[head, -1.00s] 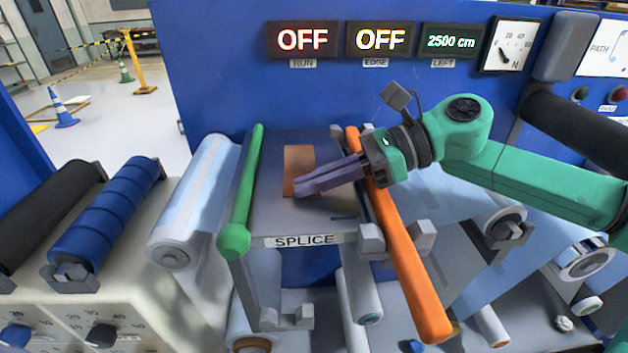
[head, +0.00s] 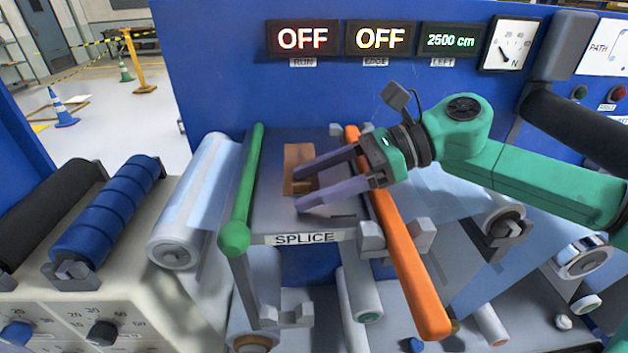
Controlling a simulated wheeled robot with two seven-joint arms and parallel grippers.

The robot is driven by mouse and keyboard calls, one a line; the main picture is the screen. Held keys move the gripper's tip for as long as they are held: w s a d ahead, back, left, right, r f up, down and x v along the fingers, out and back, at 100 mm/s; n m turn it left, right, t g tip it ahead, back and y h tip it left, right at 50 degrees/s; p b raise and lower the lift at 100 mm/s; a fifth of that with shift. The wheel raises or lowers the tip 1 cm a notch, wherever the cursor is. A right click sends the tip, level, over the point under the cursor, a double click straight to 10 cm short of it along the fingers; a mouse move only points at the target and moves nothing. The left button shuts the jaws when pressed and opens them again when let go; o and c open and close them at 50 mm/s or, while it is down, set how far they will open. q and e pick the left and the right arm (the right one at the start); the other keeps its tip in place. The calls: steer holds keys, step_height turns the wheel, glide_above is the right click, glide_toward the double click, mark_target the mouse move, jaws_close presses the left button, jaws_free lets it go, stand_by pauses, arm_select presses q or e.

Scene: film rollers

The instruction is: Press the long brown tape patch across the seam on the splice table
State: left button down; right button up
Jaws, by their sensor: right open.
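The long brown tape patch (head: 297,156) lies on the grey splice table (head: 272,205), between the green bar and the orange bar. A smaller, darker brown piece shows on its lower part, between my fingers. My right gripper (head: 299,190) reaches in from the right over the orange bar. Its two fingers are spread apart, with the upper fingertip over the patch and the lower one by the patch's near end. I cannot tell whether the fingertips touch it. The seam is not clearly visible. My left gripper is not in view.
A green bar (head: 242,198) stands along the table's left side and an orange bar (head: 408,259) along its right. A clear film roller (head: 190,205) and a blue roller (head: 105,212) are further left. The RUN display (head: 302,39) reads OFF.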

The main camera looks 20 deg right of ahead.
stand_by(0.3)
steer(key=shift+w+d+r+p, duration=0.1)
steer(key=shift+w+r+p, duration=0.1)
steer(key=shift+r+p, duration=0.35)
steer(key=shift+s+r+p, duration=0.1)
steer(key=shift+r+p, duration=0.35)
steer(key=shift+r, duration=0.65)
steer(key=shift+r+p, duration=1.05)
steer(key=shift+r, duration=0.8)
steer(key=shift+f, duration=0.1)
